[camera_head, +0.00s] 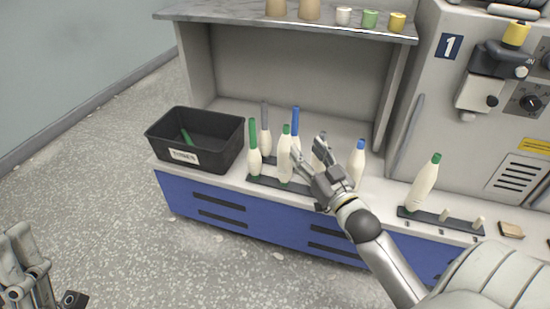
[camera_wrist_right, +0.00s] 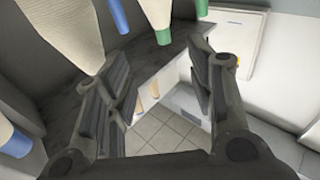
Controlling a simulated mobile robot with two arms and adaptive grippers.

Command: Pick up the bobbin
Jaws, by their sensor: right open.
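Several cream bobbins with coloured tube ends stand on dark peg racks on the bench. A green-topped bobbin (camera_head: 285,164) stands in the front of the group, a second green-topped bobbin (camera_head: 254,160) to its left. A grey-topped bobbin (camera_head: 265,139) and blue-topped bobbins (camera_head: 359,163) are nearby. My right gripper (camera_head: 308,152) is open and empty, just right of the front green-topped bobbin, partly covering bobbins behind. In the right wrist view, a bobbin with a green end (camera_wrist_right: 158,12) shows beyond its spread fingers (camera_wrist_right: 158,58). My left gripper (camera_head: 28,268) is at lower left, its jaw opening unclear.
A black bin (camera_head: 215,157) labelled "TUBES" holds a green tube (camera_head: 186,137), left of the bobbins. Another green-topped bobbin (camera_head: 424,184) stands on a rack (camera_head: 440,221) at right. The upper shelf (camera_head: 225,14) overhangs the bench and carries several spools. The floor in front is clear.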

